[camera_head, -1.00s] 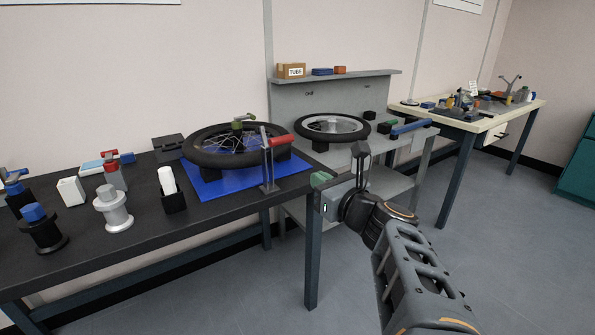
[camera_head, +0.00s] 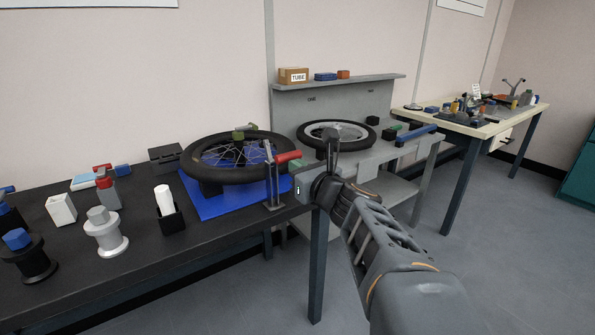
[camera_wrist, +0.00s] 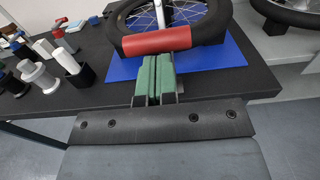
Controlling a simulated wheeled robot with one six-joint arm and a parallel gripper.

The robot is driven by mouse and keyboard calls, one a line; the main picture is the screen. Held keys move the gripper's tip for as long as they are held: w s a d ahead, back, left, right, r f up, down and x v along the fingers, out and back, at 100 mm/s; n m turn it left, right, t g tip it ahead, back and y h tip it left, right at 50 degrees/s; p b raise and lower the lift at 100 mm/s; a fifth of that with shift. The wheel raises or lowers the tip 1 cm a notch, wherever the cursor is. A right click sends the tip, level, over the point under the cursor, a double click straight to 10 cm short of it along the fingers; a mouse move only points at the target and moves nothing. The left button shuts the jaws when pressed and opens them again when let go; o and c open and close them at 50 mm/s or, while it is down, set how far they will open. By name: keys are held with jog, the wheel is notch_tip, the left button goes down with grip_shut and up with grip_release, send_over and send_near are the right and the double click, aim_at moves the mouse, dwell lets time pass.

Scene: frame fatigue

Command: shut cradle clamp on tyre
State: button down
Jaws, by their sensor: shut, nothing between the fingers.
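A black tyre on a spoked wheel (camera_head: 208,174) lies flat, raised on dark supports over a blue mat (camera_head: 218,207). The cradle clamp is a grey upright (camera_head: 271,185) at the tyre's right side, with a red handle (camera_head: 288,157) pointing right. In the wrist view the red handle (camera_wrist: 160,42) lies across in front of the tyre (camera_wrist: 205,28). My gripper (camera_wrist: 155,60) has its green fingers together and empty, with the tips just at the handle's near side. I cannot tell whether they touch it. In the head view my gripper (camera_head: 298,164) is by the handle's right end.
Spools, a white cylinder in a black holder (camera_head: 168,211) and small blocks stand on the left of the dark bench (camera_head: 140,255). A second wheel (camera_head: 338,131) lies on a grey stand behind. Open floor (camera_head: 480,250) is to the right.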

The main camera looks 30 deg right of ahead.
dwell(0.4)
jog(key=r+p, duration=0.1)
jog(key=p, duration=0.2)
jog(key=shift+w+r+g, duration=0.1)
jog(key=shift+w+g, duration=0.1)
jog(key=shift+g, duration=0.1)
